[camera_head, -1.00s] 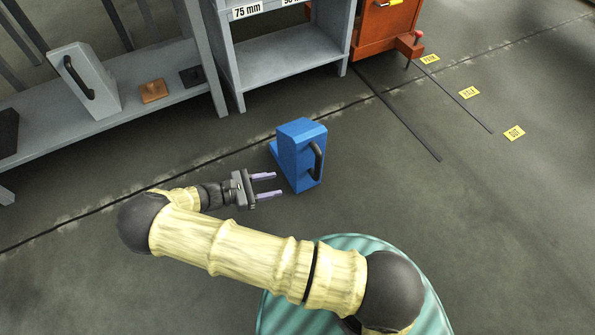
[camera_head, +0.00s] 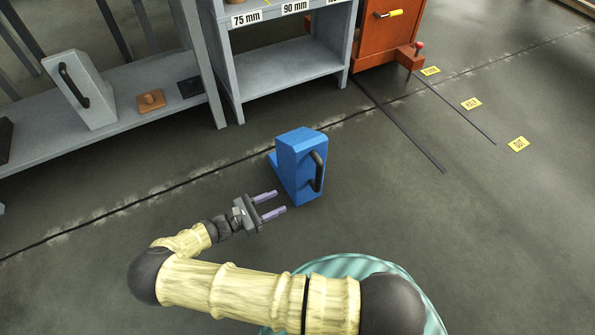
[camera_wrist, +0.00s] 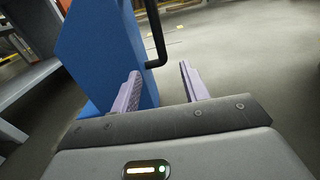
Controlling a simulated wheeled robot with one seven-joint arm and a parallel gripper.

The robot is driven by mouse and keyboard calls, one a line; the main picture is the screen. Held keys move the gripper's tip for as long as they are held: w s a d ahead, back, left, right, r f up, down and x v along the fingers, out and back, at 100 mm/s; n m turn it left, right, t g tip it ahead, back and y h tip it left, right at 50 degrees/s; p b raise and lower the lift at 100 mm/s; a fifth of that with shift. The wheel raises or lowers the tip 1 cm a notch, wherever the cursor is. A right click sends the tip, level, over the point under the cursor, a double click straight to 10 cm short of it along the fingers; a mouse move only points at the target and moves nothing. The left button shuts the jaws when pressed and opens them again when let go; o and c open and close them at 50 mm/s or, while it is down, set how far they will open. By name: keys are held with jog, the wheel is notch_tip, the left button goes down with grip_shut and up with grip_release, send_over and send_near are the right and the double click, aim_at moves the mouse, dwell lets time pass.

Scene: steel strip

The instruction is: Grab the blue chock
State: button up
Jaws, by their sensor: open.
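The blue chock (camera_head: 290,160) stands upright on the floor in the middle of the head view, with a black handle (camera_head: 319,171) on its right face. My gripper (camera_head: 270,204) is open and empty, just in front and to the left of the chock, its two lilac fingers pointing right towards it. In the wrist view the chock (camera_wrist: 100,50) fills the upper left, close to the left finger. The black handle (camera_wrist: 158,35) hangs ahead, roughly above the space between the fingers (camera_wrist: 163,88). Whether a finger touches the chock I cannot tell.
A grey shelf unit (camera_head: 285,72) and a low grey bench (camera_head: 130,112) stand behind. A grey chock (camera_head: 82,88) with a black handle and a brown block (camera_head: 151,101) sit on the bench. An orange cabinet (camera_head: 385,38) is at the back. The floor right of the blue chock is clear.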

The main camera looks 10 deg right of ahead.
jog(key=x, duration=0.8)
jog(key=shift+p, duration=0.35)
jog(key=shift+d, duration=0.15)
jog(key=x, duration=0.5)
jog(key=shift+w+r, duration=0.1)
grip_shut()
dwell(1.1)
